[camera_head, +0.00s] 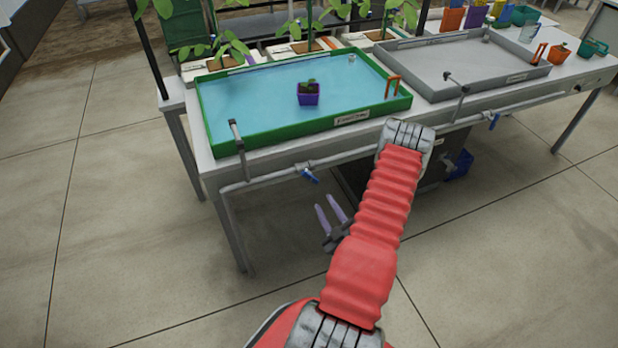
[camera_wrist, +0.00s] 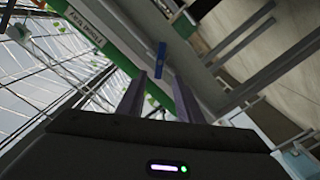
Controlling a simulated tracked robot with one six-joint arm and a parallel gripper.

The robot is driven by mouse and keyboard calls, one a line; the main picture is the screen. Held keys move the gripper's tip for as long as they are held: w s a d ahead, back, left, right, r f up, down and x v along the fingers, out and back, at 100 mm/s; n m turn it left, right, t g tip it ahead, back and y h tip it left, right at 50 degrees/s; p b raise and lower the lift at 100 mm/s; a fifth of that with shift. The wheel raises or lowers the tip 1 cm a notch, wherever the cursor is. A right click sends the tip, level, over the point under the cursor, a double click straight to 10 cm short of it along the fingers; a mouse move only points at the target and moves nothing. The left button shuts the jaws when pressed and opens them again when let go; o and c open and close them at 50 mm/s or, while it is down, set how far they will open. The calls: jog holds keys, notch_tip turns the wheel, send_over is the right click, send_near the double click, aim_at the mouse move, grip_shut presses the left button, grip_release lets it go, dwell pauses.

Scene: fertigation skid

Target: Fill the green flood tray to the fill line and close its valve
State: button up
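The green flood tray (camera_head: 300,127) stands on the bench and holds blue water that covers its floor, with the level below the rim. The fill line cannot be made out for certain. A valve with a blue handle (camera_head: 309,176) sits on the pipe below the tray's front edge. The handle slants away from the pipe; it also shows in the wrist view (camera_wrist: 161,61). My gripper (camera_head: 326,201) is below and in front of the handle. In the wrist view its two fingers (camera_wrist: 158,74) are apart and empty, with the handle beyond their tips, seemingly not touching.
A purple pot (camera_head: 308,98) with a seedling stands in the water. A grey tray (camera_head: 455,62) without visible water is to the right, with another blue valve handle (camera_head: 494,121) below it. A bench leg (camera_head: 232,230) stands left of my gripper. The floor in front is clear.

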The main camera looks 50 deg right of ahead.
aim_at(311, 179)
jog(key=shift+w+d, duration=0.1)
jog(key=shift+w, duration=0.05)
jog(key=x, duration=1.3)
jog(key=shift+w+d, duration=0.15)
